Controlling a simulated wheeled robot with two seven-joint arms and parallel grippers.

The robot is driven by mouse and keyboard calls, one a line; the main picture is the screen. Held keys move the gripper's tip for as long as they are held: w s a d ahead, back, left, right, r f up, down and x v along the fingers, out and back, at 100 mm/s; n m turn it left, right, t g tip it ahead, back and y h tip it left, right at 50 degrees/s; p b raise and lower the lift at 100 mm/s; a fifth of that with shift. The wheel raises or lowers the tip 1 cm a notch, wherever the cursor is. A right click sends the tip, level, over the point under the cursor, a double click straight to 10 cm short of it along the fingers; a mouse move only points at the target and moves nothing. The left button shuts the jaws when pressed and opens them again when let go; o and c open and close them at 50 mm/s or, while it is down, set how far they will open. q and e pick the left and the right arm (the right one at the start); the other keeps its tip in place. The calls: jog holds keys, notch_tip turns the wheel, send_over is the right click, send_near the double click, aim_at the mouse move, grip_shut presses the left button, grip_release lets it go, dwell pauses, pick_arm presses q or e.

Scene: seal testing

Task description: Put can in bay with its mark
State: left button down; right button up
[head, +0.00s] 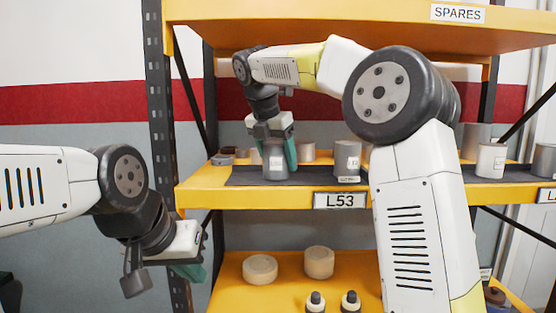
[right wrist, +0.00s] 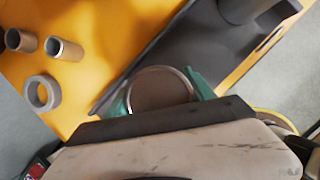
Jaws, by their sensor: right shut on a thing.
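A grey can (head: 275,166) with a pale label is between the green fingers of my right gripper (head: 278,150), which is shut on it. It is upright over the left part of the dark mat (head: 240,178) on the yellow shelf; whether it touches the mat I cannot tell. In the right wrist view its round top (right wrist: 160,90) shows between the fingers. A second grey can (head: 347,160) with a white label stands on the mat to the right, above the L53 sign (head: 340,200). My left gripper (head: 188,268) is low at the left, empty as far as I see, its opening unclear.
Tubes (right wrist: 65,48) and a ring (right wrist: 42,93) lie beside the mat. The lower shelf (head: 228,280) holds round discs (head: 260,268) and small dark-topped parts. A rack post (head: 160,130) stands left.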

aim_at(273, 143)
jog(key=o, duration=1.7)
jog(key=shift+f, duration=0.1)
jog(key=v, duration=0.5)
jog(key=shift+s+a+r, duration=0.1)
jog(key=shift+a+r, duration=0.05)
jog(key=shift+r, duration=0.15)
jog(key=s+a, duration=0.6)
jog(key=s, duration=0.4)
jog(key=s+d+f+m+y, duration=0.1)
jog(key=s+d+f+m, duration=0.2)
jog(key=d+m, duration=0.35)
jog(key=s+d+f+m+y, duration=0.1)
jog(key=s+d+f+m, duration=0.25)
jog(key=d+m, duration=0.3)
jog(key=s+d+f+m+t+y, duration=0.2)
jog(key=s+d+f+m, duration=0.6)
jog(key=f+m, duration=0.4)
jog(key=s+m, duration=0.1)
jog(key=m, duration=0.2)
jog(key=shift+f+m+y, duration=0.15)
jog(key=shift+m+y, duration=0.15)
jog(key=shift+y, duration=0.1)
